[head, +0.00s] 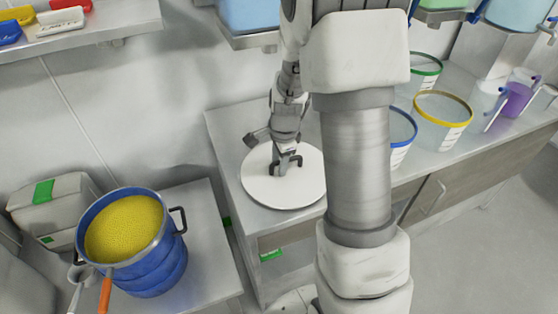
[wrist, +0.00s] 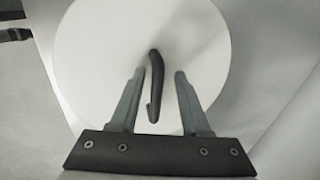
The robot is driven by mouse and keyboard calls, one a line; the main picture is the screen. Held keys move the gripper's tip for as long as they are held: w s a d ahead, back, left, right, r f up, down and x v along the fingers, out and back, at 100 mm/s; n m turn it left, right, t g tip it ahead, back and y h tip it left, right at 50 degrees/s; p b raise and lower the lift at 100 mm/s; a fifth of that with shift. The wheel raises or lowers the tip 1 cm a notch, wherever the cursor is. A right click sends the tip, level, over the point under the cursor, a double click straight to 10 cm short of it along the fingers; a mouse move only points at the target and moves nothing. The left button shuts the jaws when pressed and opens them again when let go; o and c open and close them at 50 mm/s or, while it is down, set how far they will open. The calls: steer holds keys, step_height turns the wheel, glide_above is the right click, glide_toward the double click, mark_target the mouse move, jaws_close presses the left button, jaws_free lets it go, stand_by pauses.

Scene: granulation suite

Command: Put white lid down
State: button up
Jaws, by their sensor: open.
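The white lid (head: 270,192) is a round flat disc with a dark handle on top. In the head view it lies flat on the steel counter (head: 228,137), near its left end. In the wrist view the lid (wrist: 100,55) fills the middle, with its dark handle (wrist: 156,85) pointing toward me. My gripper (head: 287,165) is directly above the lid at the handle. In the wrist view my gripper (wrist: 158,78) is open, with a finger on each side of the handle and a gap to both. Part of the lid's right edge is hidden behind my arm in the head view.
A blue pot (head: 150,272) of yellow granules stands on a lower table at the left. Clear buckets with a yellow rim (head: 441,122), a green rim and a blue rim stand on the counter to the right. A purple jug (head: 517,95) is farther right. A shelf (head: 90,43) hangs upper left.

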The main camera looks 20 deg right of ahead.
step_height(320, 180, up, 12)
steer(key=s+f+p, duration=0.1)
steer(key=s+p, duration=0.1)
steer(key=p, duration=0.1)
steer(key=s+a+r+n+t, duration=0.1)
steer(key=s+a+r+n, duration=0.3)
steer(key=s+r+n, duration=0.3)
steer(key=s+a+r+n+t, duration=0.2)
steer(key=s+r+n, duration=0.5)
steer(key=s+n, duration=0.4)
steer(key=shift+s+a, duration=0.45)
steer(key=shift+a, duration=0.4)
step_height(320, 180, up, 6)
steer(key=p, duration=0.6)
steer(key=shift+r, duration=0.2)
steer(key=shift+a, duration=0.15)
